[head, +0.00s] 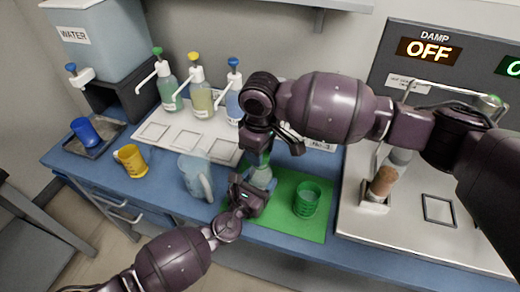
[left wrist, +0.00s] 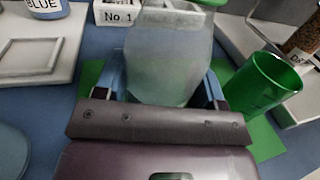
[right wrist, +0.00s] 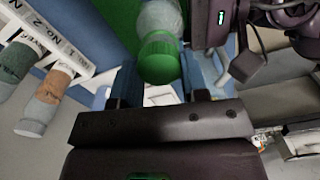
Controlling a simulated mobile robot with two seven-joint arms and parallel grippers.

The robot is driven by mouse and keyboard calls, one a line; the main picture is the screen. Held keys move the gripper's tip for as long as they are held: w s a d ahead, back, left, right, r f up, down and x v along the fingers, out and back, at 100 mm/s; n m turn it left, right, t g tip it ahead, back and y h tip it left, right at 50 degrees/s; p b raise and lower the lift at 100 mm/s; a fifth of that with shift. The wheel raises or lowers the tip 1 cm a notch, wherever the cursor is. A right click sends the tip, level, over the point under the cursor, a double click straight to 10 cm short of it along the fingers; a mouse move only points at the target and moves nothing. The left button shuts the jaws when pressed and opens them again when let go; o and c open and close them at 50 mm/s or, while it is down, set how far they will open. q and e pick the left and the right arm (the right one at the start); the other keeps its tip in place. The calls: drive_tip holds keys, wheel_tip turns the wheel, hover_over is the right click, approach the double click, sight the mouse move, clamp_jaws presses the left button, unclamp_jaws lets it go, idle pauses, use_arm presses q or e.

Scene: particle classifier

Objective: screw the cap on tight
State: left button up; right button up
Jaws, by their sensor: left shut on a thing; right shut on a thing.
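A translucent grey bottle (head: 262,178) stands upright at the left part of the green mat (head: 318,231). My left gripper (head: 257,188) is shut around its body; in the left wrist view the bottle (left wrist: 170,58) sits between the blue fingers. A ribbed green cap (right wrist: 159,58) is on the bottle's mouth in the right wrist view, and its edge (left wrist: 207,3) shows at the top of the left wrist view. My right gripper (head: 258,157) comes from above and is shut on the cap. In the head view it hides the cap. The thread is hidden, so tightness cannot be told.
A green cup (head: 307,199) stands just right of the bottle on the mat. A clear jug (head: 196,178) is close on the left, with a yellow mug (head: 131,161) beyond. Pump bottles (head: 201,96) stand behind. A vial with brown contents (head: 384,181) is at the right machine.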

drive_tip(key=shift+f, duration=0.5)
use_arm(q)
clamp_jaws()
use_arm(e)
drive_tip(key=m, duration=0.6)
drive_tip(key=shift+m, duration=0.4)
drive_tip(key=m, duration=0.6)
drive_tip(key=shift+d+m, duration=0.1)
drive_tip(key=shift+m, duration=0.2)
drive_tip(key=m, duration=1)
drive_tip(key=shift+f+m, duration=0.1)
drive_tip(key=shift+m, duration=0.2)
drive_tip(key=m, duration=0.3)
drive_tip(key=shift+d, duration=0.1)
drive_tip(key=m, duration=0.4)
drive_tip(key=shift+s+m, duration=0.1)
drive_tip(key=shift+m, duration=0.2)
drive_tip(key=m, duration=0.4)
